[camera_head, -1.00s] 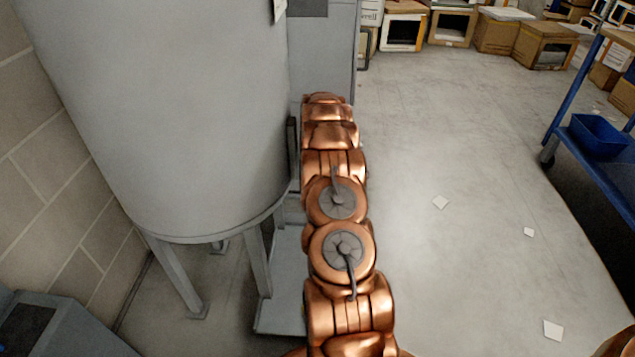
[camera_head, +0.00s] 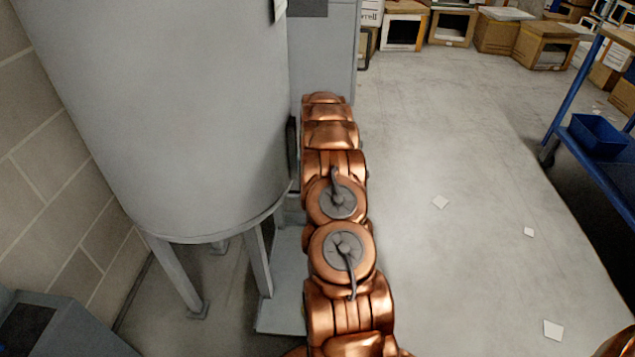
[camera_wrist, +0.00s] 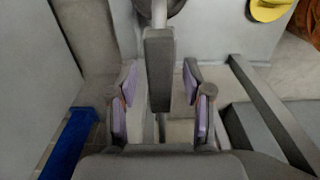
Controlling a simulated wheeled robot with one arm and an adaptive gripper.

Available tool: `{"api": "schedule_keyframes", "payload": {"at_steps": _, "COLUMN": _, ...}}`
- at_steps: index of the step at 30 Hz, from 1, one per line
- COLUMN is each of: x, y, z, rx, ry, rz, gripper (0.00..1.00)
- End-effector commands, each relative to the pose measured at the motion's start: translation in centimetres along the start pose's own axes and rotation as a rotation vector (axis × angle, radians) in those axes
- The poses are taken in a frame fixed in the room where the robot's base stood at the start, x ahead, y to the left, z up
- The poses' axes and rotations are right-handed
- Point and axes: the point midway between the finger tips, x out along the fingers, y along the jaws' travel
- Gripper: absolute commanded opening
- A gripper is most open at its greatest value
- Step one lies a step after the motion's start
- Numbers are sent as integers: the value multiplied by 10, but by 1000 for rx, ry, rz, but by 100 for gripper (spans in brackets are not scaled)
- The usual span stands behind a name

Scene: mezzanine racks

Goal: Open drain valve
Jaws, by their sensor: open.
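The big grey tank (camera_head: 185,110) stands on legs at the left in the head view. My copper arm reaches forward along its right side, and its far end hides my gripper there. In the wrist view my gripper (camera_wrist: 160,97) is open, with one purple-padded finger at each side. A grey bar (camera_wrist: 158,72), which looks like the drain valve's lever, runs down between the fingers. Clear gaps show on both sides of it, so the fingers are not closed on it. The bar's upper end meets a paler stem and a dark round part. The valve body is not clear in the head view.
A grey cabinet (camera_head: 325,60) stands beyond the arm, and a brick wall (camera_head: 60,190) is at the left. A blue cart (camera_head: 590,165) stands at the right. Cardboard boxes (camera_head: 500,32) line the back. The floor between arm and cart is open, with a few paper scraps.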

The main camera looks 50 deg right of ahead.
Motion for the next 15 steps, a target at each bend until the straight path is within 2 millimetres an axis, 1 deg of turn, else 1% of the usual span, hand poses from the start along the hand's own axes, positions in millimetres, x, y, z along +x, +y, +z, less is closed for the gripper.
{"api": "schedule_keyframes", "payload": {"at_steps": 5, "x": -5, "y": 0, "z": 0, "rx": 0, "ry": 0, "rz": 1, "gripper": 50}}
{"api": "schedule_keyframes", "payload": {"at_steps": 8, "x": -14, "y": 1, "z": 0, "rx": 0, "ry": 1, "rz": 3, "gripper": 50}}
{"api": "schedule_keyframes", "payload": {"at_steps": 11, "x": -27, "y": 1, "z": -1, "rx": 0, "ry": 1, "rz": 5, "gripper": 50}}
{"api": "schedule_keyframes", "payload": {"at_steps": 15, "x": -50, "y": 1, "z": -1, "rx": 0, "ry": 2, "rz": 3, "gripper": 50}}
